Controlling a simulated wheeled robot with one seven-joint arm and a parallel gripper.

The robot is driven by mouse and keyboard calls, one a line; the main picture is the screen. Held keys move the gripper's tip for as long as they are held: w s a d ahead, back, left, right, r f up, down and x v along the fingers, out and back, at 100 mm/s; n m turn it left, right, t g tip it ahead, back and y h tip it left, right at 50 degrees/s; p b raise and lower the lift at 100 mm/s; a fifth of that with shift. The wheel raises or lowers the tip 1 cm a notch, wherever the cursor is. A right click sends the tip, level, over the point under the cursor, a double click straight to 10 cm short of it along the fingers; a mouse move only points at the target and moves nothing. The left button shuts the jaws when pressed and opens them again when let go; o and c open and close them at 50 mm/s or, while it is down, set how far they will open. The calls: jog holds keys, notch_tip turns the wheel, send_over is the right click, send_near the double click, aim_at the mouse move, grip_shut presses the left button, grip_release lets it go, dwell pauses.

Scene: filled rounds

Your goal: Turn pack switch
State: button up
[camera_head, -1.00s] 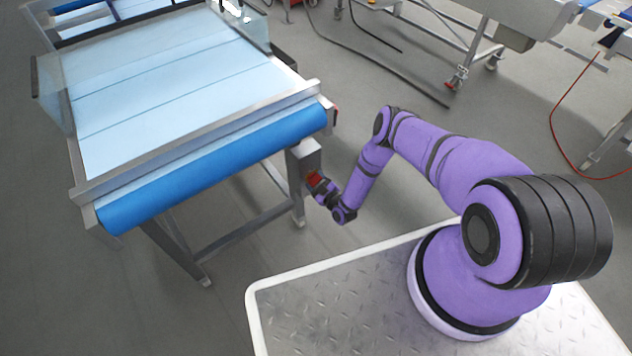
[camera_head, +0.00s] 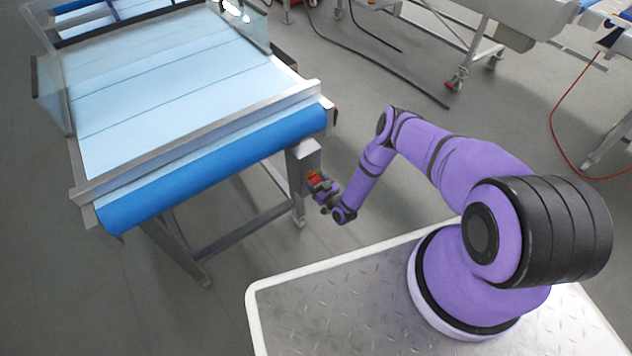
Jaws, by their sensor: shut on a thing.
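The pack switch is a small red part (camera_head: 314,178) on the front of a grey box (camera_head: 304,158) at the right end of the conveyor, below the blue roller. My gripper (camera_head: 319,185) is at the red switch, shut on it. The fingers hide much of the switch, and its exact angle is too small to read. My purple arm reaches to it from the right.
The conveyor (camera_head: 190,152) with its pale belt and blue front roller stands at the left, on metal legs. A black cable (camera_head: 375,72) and a red cable (camera_head: 553,130) lie on the grey floor. Other machine frames stand at the back right. The floor between is open.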

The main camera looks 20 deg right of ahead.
jog(key=shift+s, duration=0.1)
dwell(0.3)
jog(key=o, duration=0.9)
jog(key=v, duration=1)
jog(key=shift+s+d, duration=0.15)
jog(key=shift+s, duration=0.25)
